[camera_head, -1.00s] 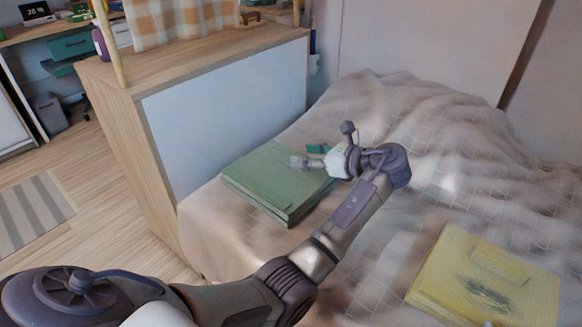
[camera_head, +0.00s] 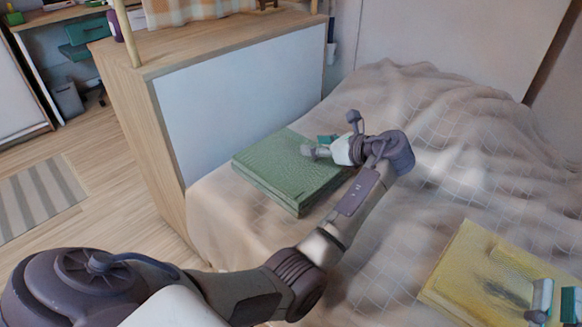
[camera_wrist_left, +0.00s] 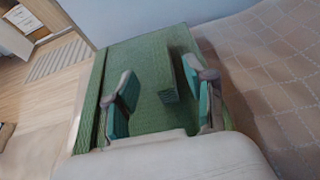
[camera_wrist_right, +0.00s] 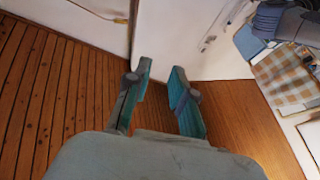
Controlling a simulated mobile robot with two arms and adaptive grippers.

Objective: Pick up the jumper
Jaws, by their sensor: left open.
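A green folded knit garment (camera_head: 285,172), which looks like a jumper, lies on the bed's near left corner. In the left wrist view the open left gripper (camera_wrist_left: 161,78) has one finger on each side of a raised green fold (camera_wrist_left: 166,80); whether the fingertips touch the cloth cannot be told. A yellow folded garment (camera_head: 475,265) with a dark print lies on the bed at the lower right. My right gripper (camera_head: 556,300) is open and empty near it, and also shows in the right wrist view (camera_wrist_right: 160,80).
The bed (camera_head: 395,270) has a rumpled beige checked cover. A wooden cabinet (camera_head: 172,180) with a pale side panel stands left of the bed. Beyond it are a striped rug (camera_head: 40,200) and a desk (camera_head: 60,18). Bare cover separates the two garments.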

